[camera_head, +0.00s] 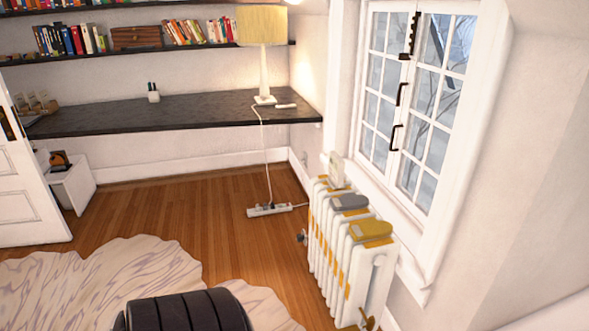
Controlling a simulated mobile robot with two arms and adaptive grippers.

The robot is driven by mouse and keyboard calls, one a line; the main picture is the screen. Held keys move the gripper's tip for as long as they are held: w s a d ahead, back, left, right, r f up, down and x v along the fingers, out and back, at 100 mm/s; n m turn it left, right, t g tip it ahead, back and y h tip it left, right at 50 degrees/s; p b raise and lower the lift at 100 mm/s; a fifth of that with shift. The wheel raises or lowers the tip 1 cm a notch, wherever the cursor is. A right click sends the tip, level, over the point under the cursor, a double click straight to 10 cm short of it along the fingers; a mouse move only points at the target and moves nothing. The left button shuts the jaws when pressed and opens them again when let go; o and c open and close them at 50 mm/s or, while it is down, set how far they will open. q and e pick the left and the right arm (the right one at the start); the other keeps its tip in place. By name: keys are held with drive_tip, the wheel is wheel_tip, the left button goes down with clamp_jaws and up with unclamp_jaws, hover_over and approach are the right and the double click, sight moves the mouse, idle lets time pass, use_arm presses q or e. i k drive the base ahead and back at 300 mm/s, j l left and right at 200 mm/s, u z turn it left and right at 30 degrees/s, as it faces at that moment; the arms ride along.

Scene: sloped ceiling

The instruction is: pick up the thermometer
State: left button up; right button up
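I cannot pick out a thermometer for certain. A small upright white object (335,170) stands at the far end of the white radiator (377,285) under the window. A grey rounded object (349,203) and a yellow one (370,230) lie on the radiator's top, nearer to me. A small white elongated item (285,106) lies on the dark desk by the lamp; it is too small to identify. Neither of my grippers is in view.
The dark desk (190,113) spans the back wall, with a lamp (263,50) and pen cup (153,92). A power strip (270,210) lies on the open wood floor. A pale rug (100,285) and a dark ribbed rounded shape (185,312) are in front.

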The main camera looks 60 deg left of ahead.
sight(336, 168)
drive_tip(key=u, duration=1.7)
drive_tip(key=i+j, duration=0.2)
drive_tip(key=i, duration=0.15)
drive_tip(key=i+j+z, duration=0.1)
drive_tip(key=i, duration=0.25)
drive_tip(key=j, duration=0.1)
